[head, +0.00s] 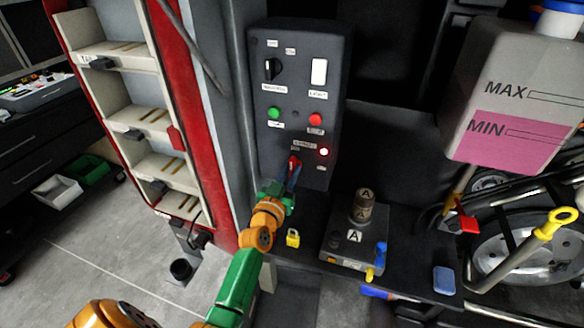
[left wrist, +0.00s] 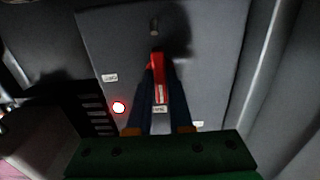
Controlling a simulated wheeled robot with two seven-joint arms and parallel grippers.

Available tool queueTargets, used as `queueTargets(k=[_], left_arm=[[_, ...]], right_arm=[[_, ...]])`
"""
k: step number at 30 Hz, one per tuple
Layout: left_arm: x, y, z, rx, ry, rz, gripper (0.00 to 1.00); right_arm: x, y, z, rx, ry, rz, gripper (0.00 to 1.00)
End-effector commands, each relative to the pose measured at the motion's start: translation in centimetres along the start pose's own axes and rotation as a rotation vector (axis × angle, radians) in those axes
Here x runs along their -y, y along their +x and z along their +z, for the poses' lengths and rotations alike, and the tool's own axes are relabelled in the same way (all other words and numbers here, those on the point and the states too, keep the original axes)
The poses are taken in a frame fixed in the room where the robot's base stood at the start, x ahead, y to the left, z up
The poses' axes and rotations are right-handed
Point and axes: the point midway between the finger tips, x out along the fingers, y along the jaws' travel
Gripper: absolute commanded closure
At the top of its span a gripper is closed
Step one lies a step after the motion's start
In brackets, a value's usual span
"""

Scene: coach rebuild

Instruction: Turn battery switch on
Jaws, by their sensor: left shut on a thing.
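The battery switch is a red handle (head: 294,163) low on the front of a dark grey control panel (head: 266,150). In the left wrist view the red handle (left wrist: 159,80) stands between my two dark fingers. My left gripper (head: 291,178) is shut on this handle. In the left wrist view the gripper (left wrist: 160,95) reaches in from below. A red light (head: 324,152) glows beside the switch, and it also shows in the left wrist view (left wrist: 118,107). The small labels around the handle are too blurred to read. My right gripper is not in view.
Above the switch are a green button (head: 274,113), a red button (head: 316,119), a black knob (head: 271,69) and a white rocker (head: 319,71). Below are a yellow padlock (head: 293,238) and a grey fixture (head: 350,247). A pink-filled tank (head: 515,110) hangs at right.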

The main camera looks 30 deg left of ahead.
Motion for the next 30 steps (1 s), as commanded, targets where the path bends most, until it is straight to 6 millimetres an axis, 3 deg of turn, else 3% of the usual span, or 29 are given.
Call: queueTargets(k=[2, 3, 7, 17, 30], left_arm=[[0.0, 0.0, 0.0, 0.0, 0.002, 0.0, 1.0], [0.0, 0.0, 0.0, -0.001, 0.003, 0.0, 0.76], [0.0, 0.0, 0.0, -0.001, 0.005, 0.0, 0.41], [0.0, -0.3, -0.1, 0.0, 0.008, 0.0, 0.4], [0.0, -6.4, -0.2, 0.002, 0.008, 0.0, 0.4]], right_arm=[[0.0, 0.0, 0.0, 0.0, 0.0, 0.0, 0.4], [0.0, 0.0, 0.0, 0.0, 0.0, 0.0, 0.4], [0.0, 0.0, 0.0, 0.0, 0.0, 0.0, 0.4], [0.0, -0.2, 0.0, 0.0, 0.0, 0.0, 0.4], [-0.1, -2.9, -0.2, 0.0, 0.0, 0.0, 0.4]])
